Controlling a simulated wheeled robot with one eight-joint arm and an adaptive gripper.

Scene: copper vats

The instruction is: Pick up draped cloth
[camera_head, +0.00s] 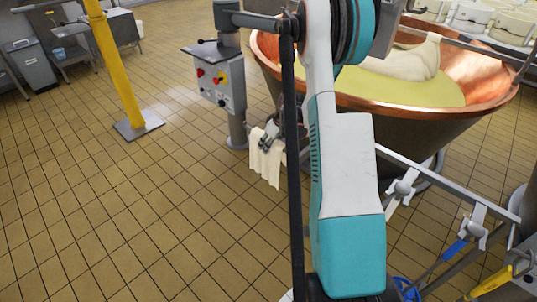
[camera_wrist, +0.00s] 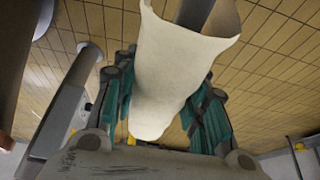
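The draped cloth (camera_head: 266,165) is off-white and hangs down beside the copper vat in the head view, partly behind my arm. In the wrist view the cloth (camera_wrist: 180,65) is large and curved, with a grey bar (camera_wrist: 195,12) entering its fold at the top. My gripper (camera_head: 269,136) is at the cloth's upper part in the head view. In the wrist view my gripper (camera_wrist: 168,85) has its teal fingers spread apart, one set on each side of the cloth. I see no clear pinch on the cloth; whether a finger touches it, I cannot tell.
The copper vat (camera_head: 375,105) with yellowish liquid stands right of the cloth. A grey control box (camera_head: 220,78) on a post is close to its left. A yellow pole (camera_head: 115,65) stands further left. The tiled floor (camera_head: 130,210) at left is clear.

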